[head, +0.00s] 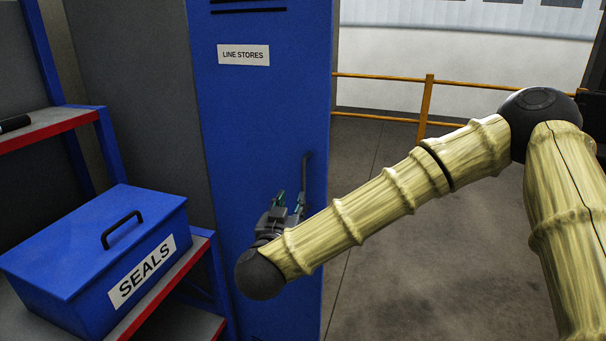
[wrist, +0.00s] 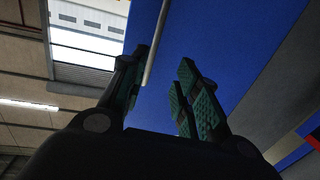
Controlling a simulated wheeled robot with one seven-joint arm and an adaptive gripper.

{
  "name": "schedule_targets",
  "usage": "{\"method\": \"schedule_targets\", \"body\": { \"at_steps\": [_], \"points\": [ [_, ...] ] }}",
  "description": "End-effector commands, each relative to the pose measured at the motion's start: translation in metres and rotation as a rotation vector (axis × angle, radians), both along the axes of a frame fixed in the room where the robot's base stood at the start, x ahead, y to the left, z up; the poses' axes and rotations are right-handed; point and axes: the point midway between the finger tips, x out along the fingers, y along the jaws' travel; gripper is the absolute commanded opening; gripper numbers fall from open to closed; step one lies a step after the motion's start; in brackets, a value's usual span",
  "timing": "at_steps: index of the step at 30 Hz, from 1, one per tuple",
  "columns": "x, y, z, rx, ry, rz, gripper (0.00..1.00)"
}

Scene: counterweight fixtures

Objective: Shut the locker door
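The blue locker door (head: 262,120) bears a LINE STORES label (head: 243,55) and stands upright in the middle of the head view. I cannot tell whether it is ajar. Its grey upright bar handle (head: 306,172) is near the right edge. The door fills the middle of the wrist view (wrist: 215,40), with the handle (wrist: 155,45) in front of it. My gripper (head: 289,200) is at the lower part of the handle. In the wrist view my gripper's fingers (wrist: 160,85) are spread apart, with the handle's end between them, closer to the left finger. Contact is unclear.
A blue SEALS box (head: 100,255) with a black handle sits on a red-edged shelf (head: 165,300) to the left of the door. An upper shelf (head: 50,125) is above it. Open grey floor (head: 420,260) lies to the right, with an orange railing (head: 426,105) behind.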

Motion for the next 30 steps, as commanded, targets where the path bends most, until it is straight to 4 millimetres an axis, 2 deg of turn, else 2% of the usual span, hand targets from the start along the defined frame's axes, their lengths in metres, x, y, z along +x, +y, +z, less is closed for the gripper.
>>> {"method": "schedule_targets", "body": {
  "at_steps": [1,3,6,11,24,30],
  "points": [
    [0.001,-0.002,0.016,0.0,-0.017,-0.024,0.32],
    [0.001,-0.004,0.031,-0.004,-0.032,-0.048,0.32],
    [0.004,-0.007,0.04,-0.005,-0.039,-0.063,0.32],
    [0.02,-0.011,0.042,-0.005,-0.039,-0.065,0.32],
    [0.085,-0.028,0.041,-0.005,-0.038,-0.064,0.32],
    [0.101,-0.031,0.039,-0.005,-0.038,-0.062,0.32]
  ]
}}
